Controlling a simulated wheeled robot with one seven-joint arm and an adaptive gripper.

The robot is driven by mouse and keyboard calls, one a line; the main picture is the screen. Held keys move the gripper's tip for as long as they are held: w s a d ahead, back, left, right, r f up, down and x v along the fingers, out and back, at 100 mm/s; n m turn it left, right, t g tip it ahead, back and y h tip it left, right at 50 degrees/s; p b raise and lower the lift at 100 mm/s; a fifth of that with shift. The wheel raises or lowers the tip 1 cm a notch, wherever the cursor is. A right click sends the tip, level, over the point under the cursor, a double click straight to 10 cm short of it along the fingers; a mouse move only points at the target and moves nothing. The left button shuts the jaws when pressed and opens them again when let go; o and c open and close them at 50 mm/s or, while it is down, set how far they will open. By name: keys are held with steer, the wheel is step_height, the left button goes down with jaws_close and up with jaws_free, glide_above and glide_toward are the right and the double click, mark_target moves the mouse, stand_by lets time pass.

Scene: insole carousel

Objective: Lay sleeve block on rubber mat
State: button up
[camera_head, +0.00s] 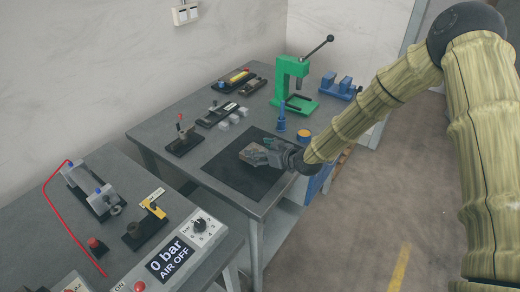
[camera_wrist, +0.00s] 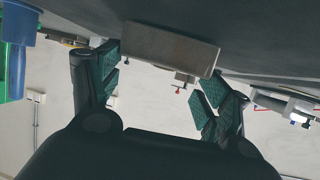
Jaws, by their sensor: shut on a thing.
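The rubber mat (camera_head: 224,179) is a dark square near the front of the far grey table. My gripper (camera_head: 266,154) is low over the mat, reaching in from the right, and is shut on the sleeve block. In the wrist view the sleeve block (camera_wrist: 168,46) is a plain grey-brown bar between the green-padded fingers of my gripper (camera_wrist: 160,76). The block is right by the dark surface; I cannot tell whether it touches it.
A green press (camera_head: 289,82) with a lever stands at the back. A blue bottle (camera_head: 281,118) and an orange-topped blue can (camera_head: 304,136) stand close behind my gripper. A lever fixture (camera_head: 184,140) and grey blocks (camera_head: 232,119) lie beyond the mat. The mat's front-left part is clear.

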steer(key=shift+f, duration=0.1)
stand_by(0.3)
steer(key=o, duration=2.1)
steer(key=shift+c, duration=0.2)
steer(key=shift+s+d, duration=0.2)
steer(key=shift+d, duration=0.05)
steer(key=b+v, duration=0.3)
steer(key=v, duration=0.8)
steer(key=shift+s+d+r, duration=0.1)
steer(key=shift+s+r, duration=0.1)
